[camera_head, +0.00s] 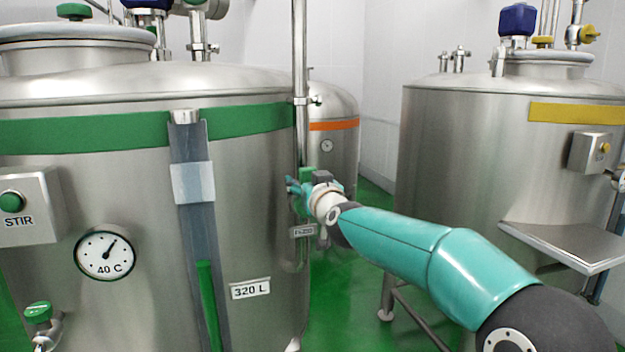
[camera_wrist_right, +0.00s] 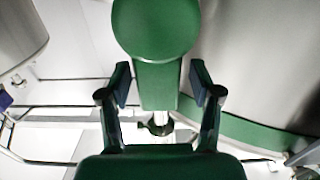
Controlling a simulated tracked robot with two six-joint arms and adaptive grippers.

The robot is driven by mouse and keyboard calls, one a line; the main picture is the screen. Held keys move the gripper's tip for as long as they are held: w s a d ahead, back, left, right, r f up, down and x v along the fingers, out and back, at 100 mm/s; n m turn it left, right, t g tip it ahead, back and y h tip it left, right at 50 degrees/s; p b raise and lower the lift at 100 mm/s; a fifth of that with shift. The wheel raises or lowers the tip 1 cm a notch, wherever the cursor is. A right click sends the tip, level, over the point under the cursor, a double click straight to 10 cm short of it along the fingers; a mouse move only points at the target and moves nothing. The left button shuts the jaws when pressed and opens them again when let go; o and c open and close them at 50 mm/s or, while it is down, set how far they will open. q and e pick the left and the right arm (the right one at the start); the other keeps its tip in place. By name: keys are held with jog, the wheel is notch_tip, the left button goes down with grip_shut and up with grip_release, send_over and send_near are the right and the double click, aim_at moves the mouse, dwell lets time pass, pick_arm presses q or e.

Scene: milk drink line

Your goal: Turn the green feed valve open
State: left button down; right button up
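The green feed valve's handle (camera_head: 306,178) shows small beside the pipe at the right edge of the large green-banded tank, above the FEED label (camera_head: 303,231). In the right wrist view the green handle (camera_wrist_right: 157,85) is a flat bar with a round knob at its top end. My right gripper (camera_head: 297,187) is at the handle, partly hiding it in the head view. Its two fingers (camera_wrist_right: 160,83) are open, one on either side of the bar, with a visible gap on both sides. My left gripper is in neither view.
The green-banded tank (camera_head: 150,250) fills the left, with a STIR box (camera_head: 25,205), a dial (camera_head: 106,255) and a small green-handled tap (camera_head: 38,312). A yellow-banded tank (camera_head: 460,150) with a shelf (camera_head: 565,243) stands right. Green floor (camera_head: 345,300) lies between the tanks.

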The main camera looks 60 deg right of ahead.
jog(key=shift+s+r, duration=0.1)
jog(key=shift+r, duration=0.05)
jog(key=v, duration=1.2)
dwell(0.3)
